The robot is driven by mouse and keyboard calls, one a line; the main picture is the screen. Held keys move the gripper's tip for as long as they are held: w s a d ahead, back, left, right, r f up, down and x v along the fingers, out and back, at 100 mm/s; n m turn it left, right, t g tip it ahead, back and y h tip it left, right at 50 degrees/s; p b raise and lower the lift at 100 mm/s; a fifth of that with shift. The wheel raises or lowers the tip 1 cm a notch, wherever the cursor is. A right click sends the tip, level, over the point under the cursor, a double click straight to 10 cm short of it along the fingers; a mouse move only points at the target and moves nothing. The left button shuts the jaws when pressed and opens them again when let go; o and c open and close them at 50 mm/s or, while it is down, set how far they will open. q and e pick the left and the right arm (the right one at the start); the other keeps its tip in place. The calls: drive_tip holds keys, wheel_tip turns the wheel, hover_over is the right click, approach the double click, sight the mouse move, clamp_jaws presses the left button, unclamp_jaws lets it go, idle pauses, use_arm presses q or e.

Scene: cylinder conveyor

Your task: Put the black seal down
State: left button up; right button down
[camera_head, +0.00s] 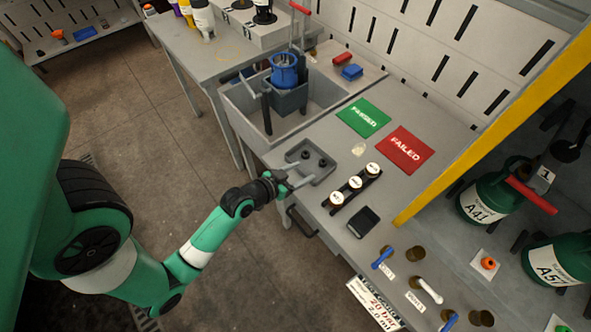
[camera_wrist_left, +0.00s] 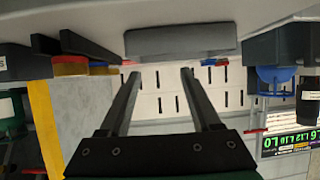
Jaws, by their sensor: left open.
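A shallow grey tray (camera_head: 300,176) lies near the bench's front edge. Two small dark round pieces sit in it, a left one (camera_head: 305,155) and a right one (camera_head: 322,162); they look like black seals, but they are too small to be sure. My left gripper (camera_head: 296,174) is at the tray's front left side, with its fingers reaching over the rim. In the left wrist view the fingers (camera_wrist_left: 161,72) are spread apart with nothing between them. No seal is clear in that view. My right gripper is not in view.
Right of the tray are a black rack of white-capped jars (camera_head: 338,198) and a small black box (camera_head: 363,222). Behind lie a green PASSED mat (camera_head: 364,117) and a red FAILED mat (camera_head: 405,150). A sink (camera_head: 248,118) holding a blue-topped device (camera_head: 285,68) is at the back left.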

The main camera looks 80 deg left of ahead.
use_arm(q)
drive_tip(key=v, duration=0.2)
drive_tip(key=shift+s+d+r, duration=0.15)
drive_tip(key=shift+s, duration=0.1)
drive_tip(key=w+d+r+m+t+h, duration=0.1)
drive_tip(key=w+d+r+t, duration=0.15)
drive_tip(key=w+r, duration=0.5)
drive_tip(key=w+d+r+m+t, duration=0.1)
drive_tip(key=w+r+m+t, duration=0.2)
drive_tip(key=r, duration=0.8)
drive_tip(key=w+d+r+t+h, duration=0.1)
drive_tip(key=w+d+r+t, duration=0.15)
drive_tip(key=w+r, duration=0.55)
drive_tip(key=s+d+r+m+t+h, duration=0.1)
drive_tip(key=d+r, duration=0.4)
drive_tip(key=r, duration=0.6)
drive_tip(key=s+d+r+t+h, duration=0.3)
drive_tip(key=s+d+r+t, duration=0.1)
drive_tip(key=r, duration=0.7)
drive_tip(key=s+d+r+m+t+h, duration=0.1)
drive_tip(key=s+d+r+t+h, duration=0.1)
drive_tip(key=d+r, duration=0.4)
wheel_tip(320, 180, up, 6)
drive_tip(key=shift+s+f+m+t, duration=0.3)
drive_tip(key=shift+s+t, duration=0.2)
drive_tip(key=shift+t, duration=0.1)
drive_tip(key=shift+r, duration=0.1)
